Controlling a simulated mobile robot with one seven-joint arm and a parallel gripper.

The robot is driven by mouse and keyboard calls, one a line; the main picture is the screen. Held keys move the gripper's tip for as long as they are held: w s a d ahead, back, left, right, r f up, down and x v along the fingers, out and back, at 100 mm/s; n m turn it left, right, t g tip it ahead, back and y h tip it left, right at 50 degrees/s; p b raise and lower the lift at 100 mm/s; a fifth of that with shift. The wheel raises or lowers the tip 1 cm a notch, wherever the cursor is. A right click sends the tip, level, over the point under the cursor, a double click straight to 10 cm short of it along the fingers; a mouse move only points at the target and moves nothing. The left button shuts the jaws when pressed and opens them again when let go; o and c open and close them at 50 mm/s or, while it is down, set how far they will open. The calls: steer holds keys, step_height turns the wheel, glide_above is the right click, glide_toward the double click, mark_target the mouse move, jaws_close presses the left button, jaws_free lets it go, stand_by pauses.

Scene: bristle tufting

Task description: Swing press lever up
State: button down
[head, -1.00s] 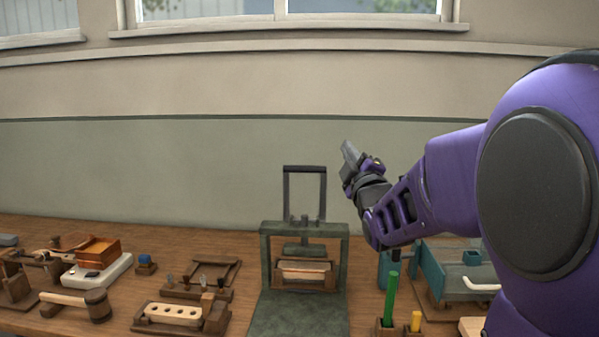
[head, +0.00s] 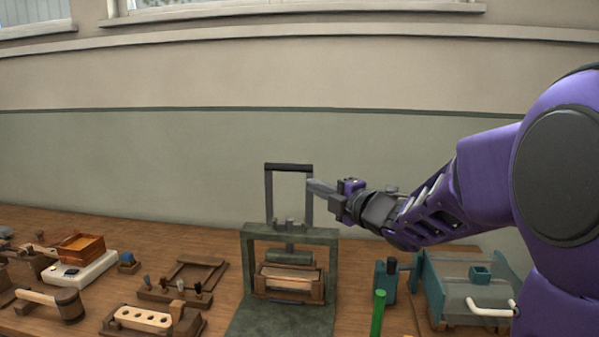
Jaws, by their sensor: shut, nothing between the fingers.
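The press (head: 332,238) is a dark green frame standing on the bench, with a plate on its base. Its lever (head: 289,167) is a grey U-shaped handle with a dark grip bar, standing upright above the frame. A wooden fixture with a pale block (head: 290,273) sits inside the press under the ram (head: 290,257). My gripper (head: 312,186) is shut and empty. It points left, with its tip at the lever's right side arm, below the grip bar. I cannot tell whether the tip touches the lever.
A teal box with a white handle (head: 490,308) and a green stick (head: 377,313) stand right of the press. On the left are a wooden block with holes (head: 145,319), a mallet (head: 69,305) and an orange tray (head: 81,247). The wall rises close behind the bench.

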steer(key=x, duration=0.4)
steer(key=d+x, duration=0.1)
steer(key=x, duration=0.3)
steer(key=w+p+x, duration=0.1)
steer(key=x, duration=0.3)
steer(key=shift+w+d, duration=0.1)
steer(key=shift+d, duration=0.3)
steer(key=shift+w+f, duration=0.1)
steer(key=shift+w, duration=0.4)
